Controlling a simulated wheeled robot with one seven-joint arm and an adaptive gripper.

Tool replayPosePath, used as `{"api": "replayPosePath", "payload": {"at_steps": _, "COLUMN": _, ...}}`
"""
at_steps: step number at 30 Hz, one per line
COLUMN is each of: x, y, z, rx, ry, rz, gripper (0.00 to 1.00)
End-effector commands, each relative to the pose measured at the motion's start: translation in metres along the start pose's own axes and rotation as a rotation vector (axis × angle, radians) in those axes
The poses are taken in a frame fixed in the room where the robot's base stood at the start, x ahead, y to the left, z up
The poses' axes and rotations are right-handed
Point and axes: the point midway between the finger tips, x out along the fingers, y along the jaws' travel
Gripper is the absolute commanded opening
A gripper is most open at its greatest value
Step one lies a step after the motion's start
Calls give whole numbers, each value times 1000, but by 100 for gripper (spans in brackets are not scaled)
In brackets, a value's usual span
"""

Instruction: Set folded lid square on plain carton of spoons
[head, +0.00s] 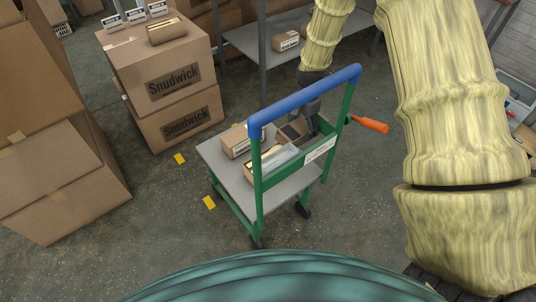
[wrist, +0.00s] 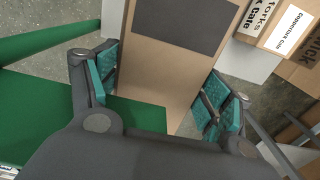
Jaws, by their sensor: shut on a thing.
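My gripper (wrist: 160,92) is shut on the folded lid (wrist: 172,70), a brown cardboard piece with a dark rectangle on its face, with a teal pad at each side. In the head view the lid (head: 291,132) is over the right part of a small cart, beside the green panel. My gripper there is mostly hidden behind the cart's handle and frame. An open carton with pale contents, seemingly the plain carton of spoons (head: 250,173), stands at the cart's front, partly hidden by the handle frame. The lid appears apart from it.
The cart's grey top (head: 218,158) also holds a labelled carton (head: 240,139). Its blue handle (head: 305,100) and green frame rise close to my arm. An orange grip (head: 370,125) sticks out right. Stacked Snudwick boxes (head: 172,82) stand behind left; floor left of the cart is clear.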

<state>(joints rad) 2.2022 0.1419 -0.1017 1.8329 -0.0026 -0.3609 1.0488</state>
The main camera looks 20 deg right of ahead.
Motion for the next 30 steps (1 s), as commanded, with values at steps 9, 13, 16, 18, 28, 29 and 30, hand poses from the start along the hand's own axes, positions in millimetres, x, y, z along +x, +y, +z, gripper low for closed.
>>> {"api": "replayPosePath", "payload": {"at_steps": 9, "x": 7, "y": -7, "z": 65, "rx": -5, "ry": 0, "rz": 2, "gripper": 60}}
{"api": "replayPosePath", "payload": {"at_steps": 13, "x": 10, "y": -8, "z": 91, "rx": -5, "ry": 0, "rz": 2, "gripper": 60}}
{"api": "replayPosePath", "payload": {"at_steps": 16, "x": 12, "y": -11, "z": 110, "rx": -4, "ry": 0, "rz": 2, "gripper": 60}}
{"api": "replayPosePath", "payload": {"at_steps": 18, "x": 13, "y": -11, "z": 122, "rx": -3, "ry": 0, "rz": 3, "gripper": 60}}
{"api": "replayPosePath", "payload": {"at_steps": 28, "x": 17, "y": -13, "z": 147, "rx": 1, "ry": -1, "rz": 1, "gripper": 60}}
{"api": "replayPosePath", "payload": {"at_steps": 29, "x": 20, "y": -13, "z": 147, "rx": 1, "ry": -1, "rz": 2, "gripper": 60}}
{"api": "replayPosePath", "payload": {"at_steps": 30, "x": 23, "y": -13, "z": 147, "rx": 1, "ry": -1, "rz": 2, "gripper": 60}}
